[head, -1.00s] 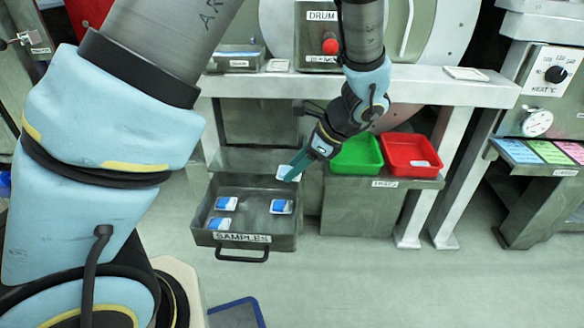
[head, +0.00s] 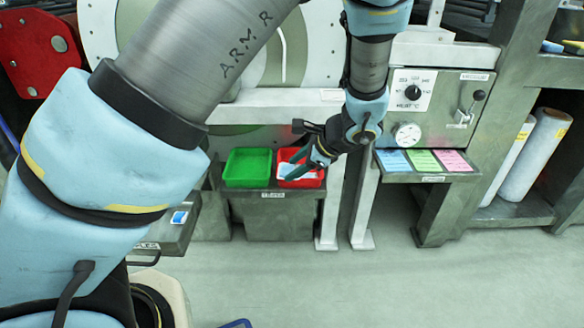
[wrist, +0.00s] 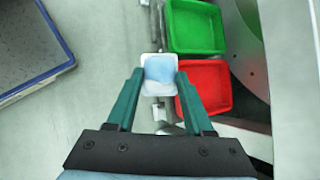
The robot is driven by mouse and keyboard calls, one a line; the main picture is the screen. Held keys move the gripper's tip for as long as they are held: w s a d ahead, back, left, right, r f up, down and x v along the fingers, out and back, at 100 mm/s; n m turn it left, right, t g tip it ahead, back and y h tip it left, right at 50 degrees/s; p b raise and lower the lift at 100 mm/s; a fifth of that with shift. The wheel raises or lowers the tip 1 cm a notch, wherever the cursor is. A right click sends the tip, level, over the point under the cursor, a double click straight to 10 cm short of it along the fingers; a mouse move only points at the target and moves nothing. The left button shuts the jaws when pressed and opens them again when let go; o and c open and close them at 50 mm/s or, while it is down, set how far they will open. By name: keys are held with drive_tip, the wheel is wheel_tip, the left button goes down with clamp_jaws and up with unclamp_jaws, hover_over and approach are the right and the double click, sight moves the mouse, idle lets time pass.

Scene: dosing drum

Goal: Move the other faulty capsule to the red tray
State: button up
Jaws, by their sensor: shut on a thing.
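My gripper (head: 297,167) is shut on a capsule, a small white square piece with a pale blue middle (wrist: 160,73); it sits between the teal fingertips (wrist: 157,78). In the head view the gripper is over the red tray (head: 312,183). In the wrist view the held capsule is just left of the red tray (wrist: 209,78), above it or its near edge; the height gap is unclear. White shows inside the red tray in the head view, partly hidden by the fingers. The samples drawer (head: 163,246) is mostly behind my arm, with one blue-and-white capsule (head: 179,217) visible.
The green tray (head: 247,167) stands left of the red one on the same grey stand. A table leg (head: 364,205) is close on the right. Coloured cards (head: 425,161) lie on a shelf under the heat panel (head: 410,90). The floor in front is clear.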

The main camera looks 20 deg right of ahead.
drive_tip(key=shift+w+d+f+b, duration=0.55)
drive_tip(key=shift+w+d+f, duration=0.45)
drive_tip(key=shift+w, duration=0.9)
drive_tip(key=shift+w+d+f+b, duration=0.7)
drive_tip(key=shift+w+f, duration=0.55)
drive_tip(key=shift+w, duration=0.7)
drive_tip(key=shift+w+d+f+b, duration=0.45)
drive_tip(key=shift+w+d+f, duration=0.6)
drive_tip(key=shift+w, duration=0.85)
drive_tip(key=shift+a, duration=0.1)
drive_tip(key=o, duration=0.9)
drive_tip(key=p+v, duration=0.1)
drive_tip(key=v, duration=0.9)
drive_tip(key=shift+s+r+p, duration=0.25)
drive_tip(key=shift+r+p, duration=0.05)
drive_tip(key=shift+p, duration=0.1)
